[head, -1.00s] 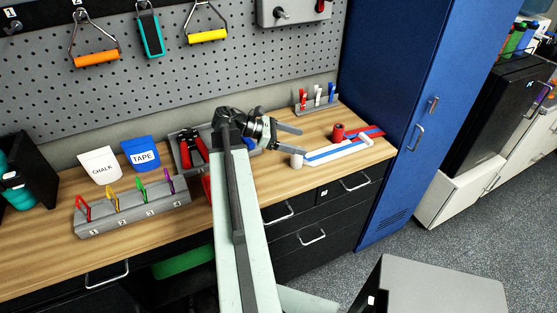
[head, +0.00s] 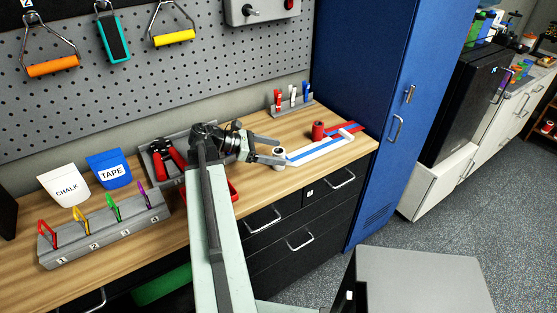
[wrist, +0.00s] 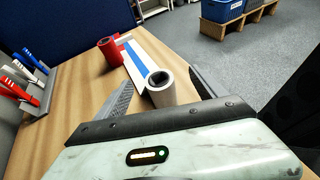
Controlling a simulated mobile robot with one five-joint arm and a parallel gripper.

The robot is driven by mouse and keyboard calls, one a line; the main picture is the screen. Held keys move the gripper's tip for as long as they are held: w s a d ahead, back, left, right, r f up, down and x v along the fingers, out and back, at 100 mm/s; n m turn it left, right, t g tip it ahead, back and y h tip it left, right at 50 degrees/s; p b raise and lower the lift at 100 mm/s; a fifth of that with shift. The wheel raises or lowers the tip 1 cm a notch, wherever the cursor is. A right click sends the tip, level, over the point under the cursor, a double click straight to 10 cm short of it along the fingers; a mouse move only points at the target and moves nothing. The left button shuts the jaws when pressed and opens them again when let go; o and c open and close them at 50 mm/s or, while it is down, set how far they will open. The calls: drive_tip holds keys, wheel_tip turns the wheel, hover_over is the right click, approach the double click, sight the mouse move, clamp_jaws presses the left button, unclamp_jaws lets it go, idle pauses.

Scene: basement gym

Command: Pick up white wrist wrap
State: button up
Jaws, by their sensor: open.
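The white wrist wrap (head: 313,151) is partly unrolled on the wooden bench, its flat strip carrying a blue stripe. Its white roll (wrist: 160,90) stands upright at the near end, with a dark hole in its top. My gripper (head: 282,151) is open at bench height, pointing right, with the roll at its fingertips. In the wrist view my gripper (wrist: 160,78) has one finger on each side of the roll. The right finger looks very close to it; I cannot tell if they touch. Nothing is held.
A red wrap (head: 318,131) stands beside the white strip. A blue locker (head: 365,110) closes off the right end. A grey tray with red pliers (head: 168,157) lies left of my gripper.

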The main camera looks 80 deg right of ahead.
sight(282, 152)
drive_tip(key=b+x, duration=0.1)
drive_tip(key=x, duration=0.3)
drive_tip(key=shift+s+d, duration=0.15)
drive_tip(key=shift+s, duration=0.1)
drive_tip(key=shift+r, duration=0.1)
drive_tip(key=c, duration=1.5)
